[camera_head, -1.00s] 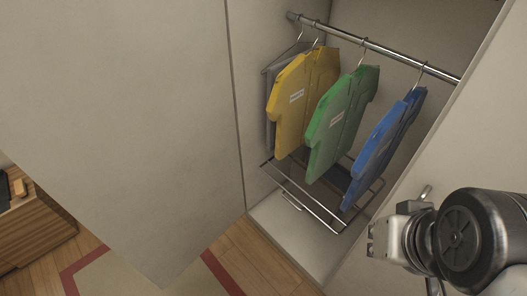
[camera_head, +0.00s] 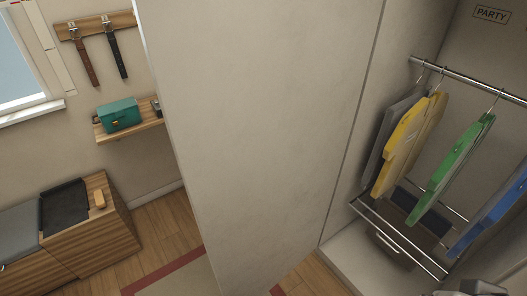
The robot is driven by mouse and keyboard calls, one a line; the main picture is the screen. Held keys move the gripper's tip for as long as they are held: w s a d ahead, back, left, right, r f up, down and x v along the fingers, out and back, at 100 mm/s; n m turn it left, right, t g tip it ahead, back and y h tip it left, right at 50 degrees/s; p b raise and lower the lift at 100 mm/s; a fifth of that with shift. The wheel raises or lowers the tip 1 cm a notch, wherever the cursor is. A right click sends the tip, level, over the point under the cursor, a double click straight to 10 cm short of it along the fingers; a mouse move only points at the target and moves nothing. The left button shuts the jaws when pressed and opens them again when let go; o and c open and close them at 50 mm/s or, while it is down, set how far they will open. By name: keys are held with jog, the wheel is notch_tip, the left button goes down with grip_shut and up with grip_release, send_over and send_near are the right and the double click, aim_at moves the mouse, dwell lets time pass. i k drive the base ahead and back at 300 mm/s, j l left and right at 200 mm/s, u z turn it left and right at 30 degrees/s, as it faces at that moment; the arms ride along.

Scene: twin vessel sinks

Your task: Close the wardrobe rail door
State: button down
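The wardrobe rail door (camera_head: 265,130) is a large plain beige panel that stands open, left of the wardrobe opening. Its hinge side meets the wardrobe's left wall. Inside the wardrobe, a metal rail (camera_head: 465,79) carries grey, yellow (camera_head: 408,145), green (camera_head: 452,170) and blue (camera_head: 495,218) shirt-shaped garments on hangers. A small part of my arm shows at the bottom right edge. My gripper's fingers are not visible, and nothing of mine is seen touching the door.
A wire rack (camera_head: 400,240) sits low in the wardrobe. On the left are a wooden cabinet (camera_head: 110,225), a wall shelf (camera_head: 135,133) with a teal box (camera_head: 119,115), and hanging belts (camera_head: 100,55). Wood floor (camera_head: 165,235) is clear beside the door.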

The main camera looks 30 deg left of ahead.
aim_at(259, 100)
jog(key=j+z, duration=0.15)
jog(key=j, duration=0.25)
jog(key=k+j+z, duration=0.1)
jog(key=j, duration=0.3)
jog(key=k+j+z, duration=0.15)
jog(key=j, duration=0.2)
jog(key=j+z, duration=0.1)
jog(key=j, duration=0.3)
jog(key=k+j+z, duration=0.15)
jog(key=j, duration=0.2)
jog(key=k+j+z, duration=0.1)
jog(key=j, duration=0.25)
jog(key=k+j+z, duration=0.15)
jog(key=i+j, duration=0.1)
jog(key=j, duration=0.6)
jog(key=i+j+z, duration=0.1)
jog(key=j, duration=0.75)
